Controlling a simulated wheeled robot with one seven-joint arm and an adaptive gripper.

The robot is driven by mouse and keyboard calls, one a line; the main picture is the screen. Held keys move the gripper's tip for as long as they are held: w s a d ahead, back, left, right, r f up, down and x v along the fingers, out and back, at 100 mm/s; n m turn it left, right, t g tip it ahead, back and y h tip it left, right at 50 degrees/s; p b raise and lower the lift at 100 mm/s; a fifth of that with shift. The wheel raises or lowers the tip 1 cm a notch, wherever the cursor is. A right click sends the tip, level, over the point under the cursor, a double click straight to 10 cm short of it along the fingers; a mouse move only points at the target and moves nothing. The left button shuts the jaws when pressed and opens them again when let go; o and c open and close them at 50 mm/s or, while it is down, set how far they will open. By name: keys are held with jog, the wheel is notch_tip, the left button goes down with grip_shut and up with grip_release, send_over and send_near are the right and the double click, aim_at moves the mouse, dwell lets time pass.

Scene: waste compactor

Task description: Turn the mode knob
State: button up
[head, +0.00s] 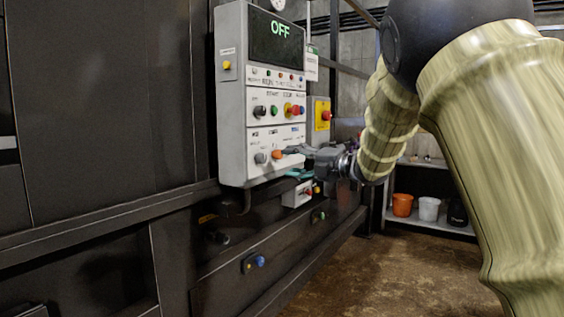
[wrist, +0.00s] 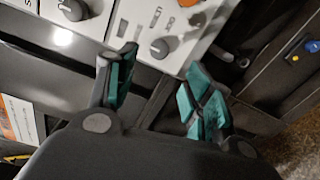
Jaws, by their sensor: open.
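A grey control panel (head: 232,140) carries a dark knob (head: 259,111) in its middle row and a grey knob (head: 260,158) in its lower row, beside an orange knob (head: 277,154). The labels are too small to tell which is the mode knob. In the wrist view the grey knob (wrist: 159,48) lies just beyond and between my fingertips, and a dark knob (wrist: 72,9) is at the upper left. My gripper (head: 289,162) is open at the panel's lower right, its teal-padded fingers (wrist: 160,62) spread with nothing between them. Contact with the panel cannot be told.
The panel's screen (head: 277,37) reads OFF. A red button on a yellow box (head: 322,114) is right of the panel. A small box with buttons (head: 297,194) hangs below my gripper. A dark ledge (head: 110,220) runs under the panel. Buckets (head: 402,205) stand at the back right.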

jog(key=shift+v, duration=0.9)
jog(key=shift+f, duration=0.15)
